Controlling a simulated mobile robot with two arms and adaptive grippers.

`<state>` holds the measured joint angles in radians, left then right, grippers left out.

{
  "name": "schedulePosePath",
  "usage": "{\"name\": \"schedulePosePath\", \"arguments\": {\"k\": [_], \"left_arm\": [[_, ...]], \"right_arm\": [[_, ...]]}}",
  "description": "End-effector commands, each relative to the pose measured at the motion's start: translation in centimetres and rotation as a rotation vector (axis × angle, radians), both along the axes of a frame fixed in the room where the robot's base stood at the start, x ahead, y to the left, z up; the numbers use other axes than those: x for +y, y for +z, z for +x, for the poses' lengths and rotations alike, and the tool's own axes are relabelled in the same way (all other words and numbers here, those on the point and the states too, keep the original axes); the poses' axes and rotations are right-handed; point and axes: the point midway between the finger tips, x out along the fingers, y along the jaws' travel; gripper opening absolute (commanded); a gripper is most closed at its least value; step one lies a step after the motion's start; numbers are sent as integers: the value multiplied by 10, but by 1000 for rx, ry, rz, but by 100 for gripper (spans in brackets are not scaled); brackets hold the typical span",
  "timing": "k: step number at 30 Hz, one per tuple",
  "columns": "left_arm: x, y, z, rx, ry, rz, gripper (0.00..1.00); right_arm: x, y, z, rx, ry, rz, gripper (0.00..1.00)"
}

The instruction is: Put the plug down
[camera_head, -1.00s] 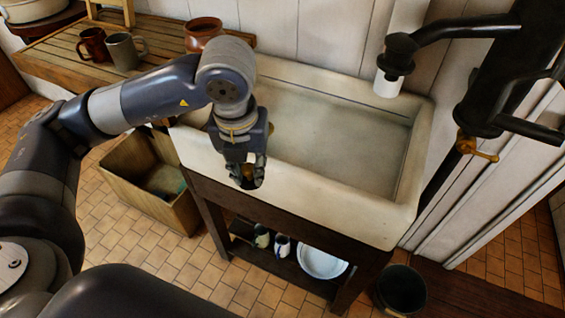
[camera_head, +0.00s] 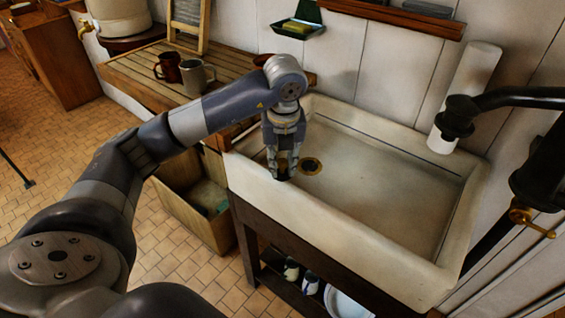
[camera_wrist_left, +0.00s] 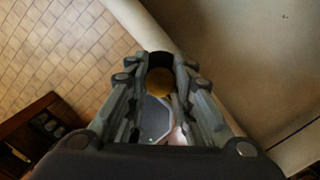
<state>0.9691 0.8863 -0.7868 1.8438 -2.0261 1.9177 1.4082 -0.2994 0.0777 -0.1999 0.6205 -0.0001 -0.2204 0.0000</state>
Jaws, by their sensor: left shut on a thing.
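My left gripper (camera_head: 283,174) points down over the near left part of the white sink (camera_head: 345,225), close to its front rim. It is shut on the plug (camera_head: 283,170), which is small and dark in the head view and mostly hidden by the fingers. In the left wrist view the plug shows as a round brass-brown knob (camera_wrist_left: 160,82) between the fingers (camera_wrist_left: 160,95), with a dark part beyond it. My right gripper is not in view.
A wooden draining board (camera_head: 135,78) with two mugs (camera_head: 195,77) adjoins the sink's left. A black tap (camera_head: 460,115) reaches over the back right. A wooden crate (camera_head: 200,205) stands on the floor at left. The sink basin's middle and right are bare.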

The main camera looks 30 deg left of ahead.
Motion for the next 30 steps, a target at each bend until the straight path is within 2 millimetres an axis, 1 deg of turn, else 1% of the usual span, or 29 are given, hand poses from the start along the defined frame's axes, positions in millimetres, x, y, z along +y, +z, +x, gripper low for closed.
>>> {"name": "schedulePosePath", "arguments": {"k": [1,3,7,12,14,17,23,26,27,29,30], "left_arm": [[5,2,6,2,4,-1,0],[11,0,13,1,2,-1,0],[15,-4,17,2,-2,0,0],[16,-25,17,4,-2,1,0],[16,-32,17,2,-2,0,0],[15,-37,17,0,-2,-1,0],[15,-38,18,-1,-2,-1,0],[15,-42,18,0,-2,-1,0],[15,-42,17,0,-2,-1,24],[15,-41,17,0,-2,-1,38],[15,-41,17,0,-2,-1,42]], "right_arm": [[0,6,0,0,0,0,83],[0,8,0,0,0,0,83],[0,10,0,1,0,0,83],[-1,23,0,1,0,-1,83],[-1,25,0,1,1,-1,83],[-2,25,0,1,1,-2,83],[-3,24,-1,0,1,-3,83],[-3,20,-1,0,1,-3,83],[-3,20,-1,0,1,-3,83],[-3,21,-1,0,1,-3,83],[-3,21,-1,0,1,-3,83]]}}
